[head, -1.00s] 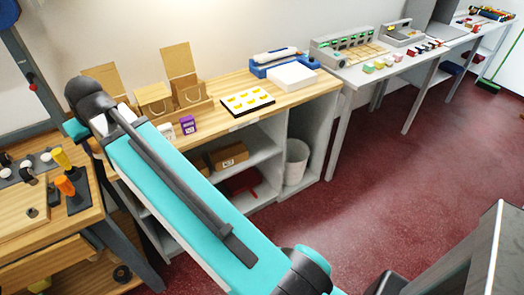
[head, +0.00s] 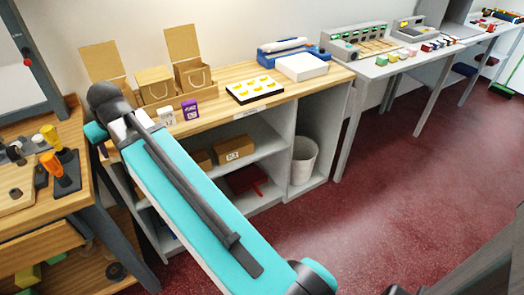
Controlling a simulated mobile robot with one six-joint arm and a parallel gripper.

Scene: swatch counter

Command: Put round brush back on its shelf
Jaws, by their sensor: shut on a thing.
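I cannot make out a round brush in the head view. My arm crosses the middle of the picture, and my gripper is not in view, so what it holds is hidden. The wooden counter (head: 219,112) has open grey shelves below it. The upper shelf (head: 262,158) holds brown boxes (head: 233,149), and a red item (head: 246,180) lies lower down. My arm hides part of these shelves. I cannot tell which shelf belongs to the brush.
A white bin (head: 304,161) stands in the counter's right bay. A workbench (head: 70,204) with orange- and yellow-handled tools is at left. A long grey table (head: 425,62) runs to the far right, near a green broom (head: 502,90). The red floor (head: 410,180) is clear at right.

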